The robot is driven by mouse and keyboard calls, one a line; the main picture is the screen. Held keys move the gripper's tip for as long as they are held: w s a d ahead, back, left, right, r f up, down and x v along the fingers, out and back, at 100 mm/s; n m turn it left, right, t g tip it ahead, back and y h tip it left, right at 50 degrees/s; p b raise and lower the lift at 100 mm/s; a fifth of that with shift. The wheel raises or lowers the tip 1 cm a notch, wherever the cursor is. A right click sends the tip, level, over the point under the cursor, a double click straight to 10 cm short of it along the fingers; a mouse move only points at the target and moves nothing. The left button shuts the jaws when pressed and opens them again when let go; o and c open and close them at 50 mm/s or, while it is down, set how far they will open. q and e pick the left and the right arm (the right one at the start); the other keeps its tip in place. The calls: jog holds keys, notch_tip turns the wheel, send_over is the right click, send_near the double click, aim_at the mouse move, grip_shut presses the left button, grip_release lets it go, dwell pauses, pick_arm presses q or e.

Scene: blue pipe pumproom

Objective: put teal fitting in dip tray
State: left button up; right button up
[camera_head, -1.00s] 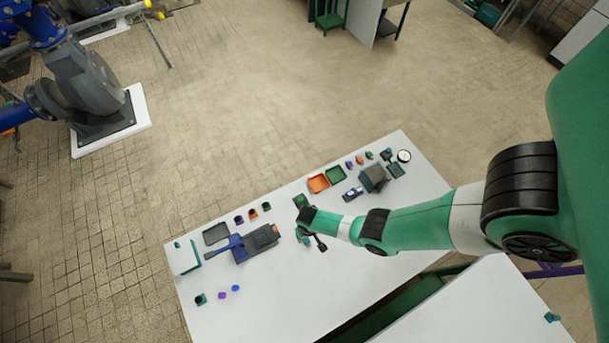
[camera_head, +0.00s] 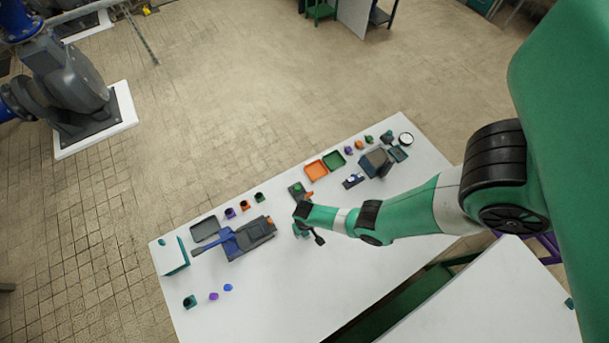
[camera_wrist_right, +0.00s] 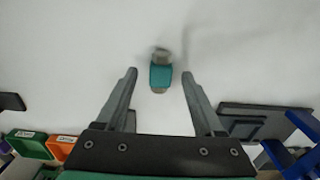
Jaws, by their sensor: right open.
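The teal fitting (camera_wrist_right: 160,75) lies on the white table in the right wrist view. It is a short teal piece with paler ends, in line with the gap between my right gripper's (camera_wrist_right: 159,80) two spread fingers. The fingers are open and not visibly touching it. In the head view my right gripper (camera_head: 310,235) is low over the middle of the table, and the arm hides part of that area. A shallow dark grey tray (camera_head: 205,229) lies at the table's left; I cannot tell if it is the dip tray. My left gripper is not in view.
A dark device with a blue handle (camera_head: 232,246) lies left of the right gripper. An orange tray (camera_head: 316,170) and a green tray (camera_head: 335,160) lie at the back edge. Several small coloured fittings stand near the edges. The table's front middle is clear.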

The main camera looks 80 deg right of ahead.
jog(key=shift+f, duration=0.1)
grip_shut()
dwell(0.3)
